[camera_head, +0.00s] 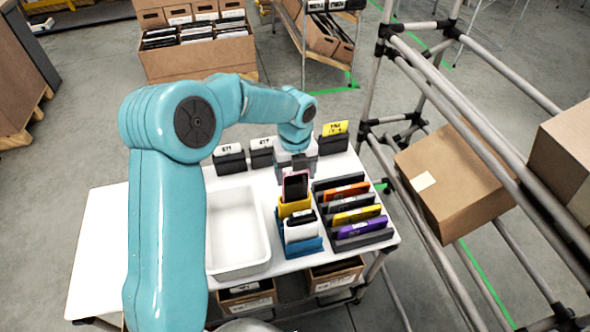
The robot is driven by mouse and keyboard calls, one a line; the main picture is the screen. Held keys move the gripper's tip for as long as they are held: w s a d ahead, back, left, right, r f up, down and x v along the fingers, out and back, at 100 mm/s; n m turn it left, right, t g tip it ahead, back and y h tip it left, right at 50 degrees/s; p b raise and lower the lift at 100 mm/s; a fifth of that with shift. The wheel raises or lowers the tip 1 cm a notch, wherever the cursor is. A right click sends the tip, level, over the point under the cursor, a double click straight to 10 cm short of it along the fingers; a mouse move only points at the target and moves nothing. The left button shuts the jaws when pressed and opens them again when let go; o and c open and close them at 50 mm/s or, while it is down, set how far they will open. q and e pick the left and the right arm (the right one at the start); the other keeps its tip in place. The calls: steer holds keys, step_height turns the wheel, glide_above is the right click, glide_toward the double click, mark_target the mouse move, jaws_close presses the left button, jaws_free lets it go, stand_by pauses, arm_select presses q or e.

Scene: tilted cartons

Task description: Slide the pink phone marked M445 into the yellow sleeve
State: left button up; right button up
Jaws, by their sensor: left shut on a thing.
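A phone with a dark face and pink edges (295,187) stands upright above the table. My left gripper (295,173) is shut on it from above and behind. The phone's lower end meets the top of the yellow sleeve (291,209) in the picture. I cannot tell how far, if at all, it is inside. The sleeve sits in a blue stand (309,246), behind a white sleeve (301,232) with a dark item in it. The mark M445 cannot be read. My right gripper is not in view.
A dark rack (364,238) holds orange, grey, yellow and purple phones close to the right. An empty white tray (239,259) lies to the left. Dark holders with labels (229,158) line the back. The white table's left part (100,235) is bare.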

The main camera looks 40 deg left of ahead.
mark_target(295, 191)
arm_select(q)
step_height(295, 191, down, 2)
steer(key=shift+s+a+f+b, duration=0.1)
steer(key=shift+b, duration=0.55)
steer(key=shift+f+b, duration=0.35)
steer(key=shift+f, duration=0.35)
steer(key=shift+f+b, duration=1.15)
steer(key=shift+f, duration=0.65)
steer(key=shift+f, duration=0.35)
steer(key=o, duration=0.9)
steer(key=shift+o, duration=0.2)
step_height(295, 191, up, 16)
steer(key=shift+r, duration=0.2)
